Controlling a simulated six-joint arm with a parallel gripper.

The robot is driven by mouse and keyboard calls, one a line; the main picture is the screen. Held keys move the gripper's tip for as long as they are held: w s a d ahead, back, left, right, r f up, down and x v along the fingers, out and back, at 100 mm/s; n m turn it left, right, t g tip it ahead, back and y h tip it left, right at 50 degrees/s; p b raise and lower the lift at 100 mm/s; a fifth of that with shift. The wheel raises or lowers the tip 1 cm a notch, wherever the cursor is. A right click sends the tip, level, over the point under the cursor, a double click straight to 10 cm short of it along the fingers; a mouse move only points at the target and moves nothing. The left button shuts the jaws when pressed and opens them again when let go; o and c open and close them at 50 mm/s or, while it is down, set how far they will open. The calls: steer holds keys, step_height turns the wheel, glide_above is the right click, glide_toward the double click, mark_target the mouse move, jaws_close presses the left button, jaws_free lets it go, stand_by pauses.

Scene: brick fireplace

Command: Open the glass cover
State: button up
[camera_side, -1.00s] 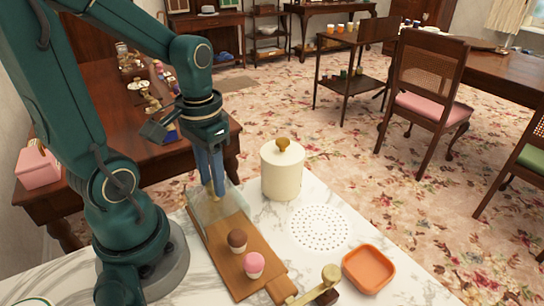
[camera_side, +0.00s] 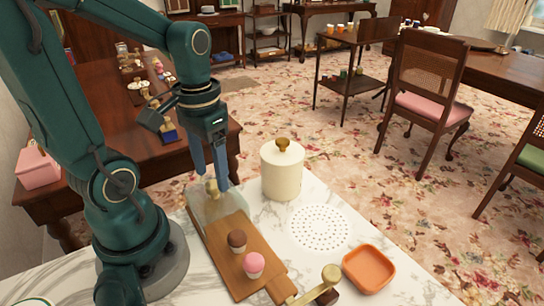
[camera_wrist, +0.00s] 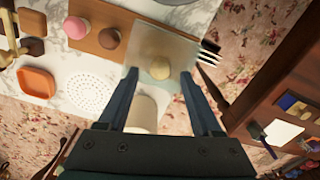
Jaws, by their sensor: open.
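The clear glass cover (camera_side: 202,211) sits at the far end of a wooden board (camera_side: 252,235) on the marble counter. Its pale, rounded knob (camera_side: 212,187) also shows in the wrist view (camera_wrist: 159,69). My gripper (camera_side: 211,181) points down over the cover, with its two blue fingers apart. In the wrist view my gripper (camera_wrist: 159,73) is open, with the knob between the fingertips in the picture. I cannot tell whether a finger touches the knob. The cover's lower edges are hard to make out.
Brown-topped (camera_side: 237,240) and pink-topped (camera_side: 254,264) cupcakes stand on the board. A cream canister (camera_side: 282,174) stands close right of my gripper. A perforated white disc (camera_side: 320,228), an orange dish (camera_side: 369,268) and a brass-handled piece (camera_side: 330,276) lie farther right.

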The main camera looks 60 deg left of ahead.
steer(key=shift+r, duration=1.75)
steer(key=shift+d+r, duration=0.15)
steer(key=shift+d, duration=0.15)
steer(key=d+r+m+t, duration=0.2)
steer(key=d+m+t, duration=0.1)
steer(key=d+t, duration=0.2)
steer(key=shift+w+d+t, duration=0.3)
steer(key=shift+w+d, duration=0.05)
steer(key=shift+d, duration=0.5)
